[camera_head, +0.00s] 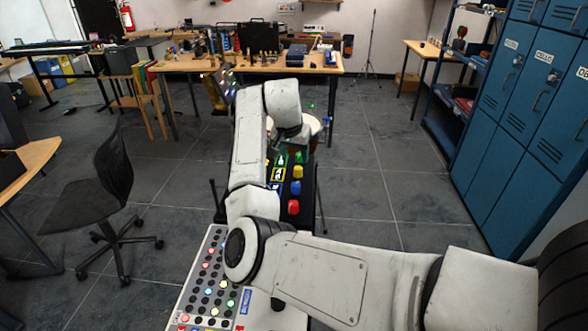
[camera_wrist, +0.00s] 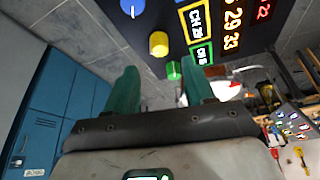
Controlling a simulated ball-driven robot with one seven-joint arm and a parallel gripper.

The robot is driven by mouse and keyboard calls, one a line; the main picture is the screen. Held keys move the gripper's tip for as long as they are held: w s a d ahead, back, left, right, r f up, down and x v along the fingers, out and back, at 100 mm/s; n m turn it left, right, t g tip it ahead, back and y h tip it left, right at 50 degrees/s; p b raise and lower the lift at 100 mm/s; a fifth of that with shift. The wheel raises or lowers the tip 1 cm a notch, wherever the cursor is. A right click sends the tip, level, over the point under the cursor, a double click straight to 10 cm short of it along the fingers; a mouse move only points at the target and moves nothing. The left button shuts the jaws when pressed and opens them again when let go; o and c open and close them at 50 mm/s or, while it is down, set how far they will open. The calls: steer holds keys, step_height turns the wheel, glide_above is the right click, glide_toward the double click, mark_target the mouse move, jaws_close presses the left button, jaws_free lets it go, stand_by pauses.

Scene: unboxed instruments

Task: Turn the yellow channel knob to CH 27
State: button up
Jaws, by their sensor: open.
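The yellow knob (camera_wrist: 158,44) sits on a dark panel (camera_wrist: 235,15), between a blue knob and a green knob. It also shows in the head view (camera_head: 297,172). A yellow-framed display (camera_wrist: 196,20) beside it shows tilted text that looks like CH 29, but it is hard to read. My gripper (camera_wrist: 159,70) has two green fingers, spread apart and empty. In the wrist view the yellow knob appears just beyond the fingertips, between their lines, with a visible gap. The gripper is hard to make out in the head view.
The green knob (camera_wrist: 173,70) appears near the right fingertip; the blue knob (camera_wrist: 132,6) is on the other side. A red knob (camera_head: 293,207) is lower on the panel. A sloped button panel (camera_head: 208,285) lies nearer. Blue lockers (camera_head: 505,120) stand at right, an office chair (camera_head: 105,185) at left.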

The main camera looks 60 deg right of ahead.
mark_target(298, 168)
steer(key=x, duration=0.7)
steer(key=shift+d+f, duration=0.15)
steer(key=shift+f, duration=0.1)
jaws_close()
